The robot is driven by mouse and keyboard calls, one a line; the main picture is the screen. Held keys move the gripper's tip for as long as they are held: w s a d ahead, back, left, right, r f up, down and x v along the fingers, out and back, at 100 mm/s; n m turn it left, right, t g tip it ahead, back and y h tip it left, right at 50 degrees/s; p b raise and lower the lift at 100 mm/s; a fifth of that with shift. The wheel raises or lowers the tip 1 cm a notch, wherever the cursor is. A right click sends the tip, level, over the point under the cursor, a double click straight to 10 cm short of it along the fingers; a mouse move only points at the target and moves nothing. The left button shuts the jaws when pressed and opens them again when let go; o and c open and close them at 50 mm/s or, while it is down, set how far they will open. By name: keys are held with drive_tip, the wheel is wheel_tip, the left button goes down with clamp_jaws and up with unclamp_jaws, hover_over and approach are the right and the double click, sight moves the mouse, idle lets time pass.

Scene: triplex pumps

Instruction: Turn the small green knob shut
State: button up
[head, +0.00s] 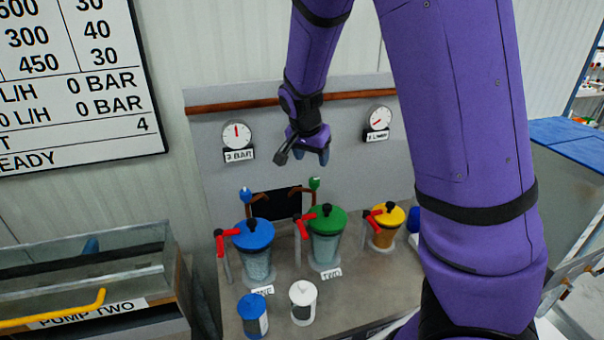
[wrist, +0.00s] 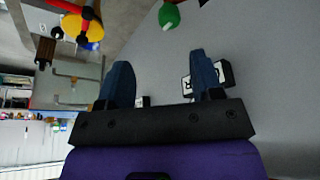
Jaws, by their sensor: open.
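The small green knob (head: 314,183) stands on the pipework in front of the grey back panel, above the large green-lidded jar. In the wrist view a green knob (wrist: 169,15) shows at the top edge, beyond my fingertips. My gripper (head: 318,157) hangs in front of the back panel, above the green knob in the picture and apart from it. In the wrist view my gripper (wrist: 160,62) has its two dark blue fingers spread with nothing between them.
A small blue knob (head: 246,195) stands left of the green one. Jars with blue (head: 253,233), green (head: 326,218) and yellow (head: 388,216) lids stand below, with red handles. Two gauges (head: 236,135) (head: 378,119) are on the panel. An open bin (head: 120,262) is at left.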

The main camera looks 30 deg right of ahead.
sight(314, 179)
drive_tip(key=x, duration=0.4)
drive_tip(key=w+x, duration=0.1)
drive_tip(key=x, duration=0.6)
drive_tip(key=shift+w+f, duration=0.15)
drive_tip(key=shift+w, duration=0.2)
drive_tip(key=c, duration=0.9)
